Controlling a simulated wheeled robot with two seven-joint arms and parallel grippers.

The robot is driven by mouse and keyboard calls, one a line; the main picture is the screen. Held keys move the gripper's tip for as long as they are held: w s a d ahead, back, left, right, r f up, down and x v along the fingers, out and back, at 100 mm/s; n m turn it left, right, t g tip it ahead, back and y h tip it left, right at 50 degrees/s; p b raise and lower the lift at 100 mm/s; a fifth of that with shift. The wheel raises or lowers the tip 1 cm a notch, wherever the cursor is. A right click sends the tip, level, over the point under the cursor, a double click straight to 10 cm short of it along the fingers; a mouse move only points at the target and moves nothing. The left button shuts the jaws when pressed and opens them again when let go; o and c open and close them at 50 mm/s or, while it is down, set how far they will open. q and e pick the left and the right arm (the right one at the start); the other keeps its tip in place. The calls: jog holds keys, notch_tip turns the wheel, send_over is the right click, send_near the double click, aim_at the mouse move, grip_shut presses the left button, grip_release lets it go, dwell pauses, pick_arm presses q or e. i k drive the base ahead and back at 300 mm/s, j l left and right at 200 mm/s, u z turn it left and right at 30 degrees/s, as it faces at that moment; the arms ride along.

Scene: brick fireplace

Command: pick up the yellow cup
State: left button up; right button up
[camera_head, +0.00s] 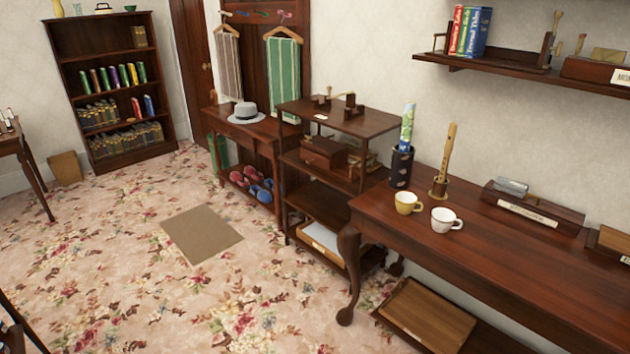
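The yellow cup (407,202) stands upright near the left end of the long dark wooden table (520,245). Its handle points to the right. Neither of my grippers is in view, and nothing touches the yellow cup.
Behind the cups stand a black holder (401,167) with a rolled paper and a wooden recorder (446,162) on a stand. A wooden shelf unit (330,195) adjoins the table's left. Carpeted floor (230,300) in front is open, with a brown mat (201,234).

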aim_at(406, 202)
jog(key=i+j+u, duration=0.25)
jog(key=i+u, duration=1)
jog(key=i, duration=0.15)
jog(key=i+z, duration=0.3)
jog(key=i, duration=0.15)
jog(key=i+j+z, duration=0.15)
jog(key=i+z, duration=0.15)
jog(key=i, duration=0.15)
jog(key=i+j+z, duration=0.3)
jog(key=i+l, duration=0.05)
jog(key=i, duration=0.05)
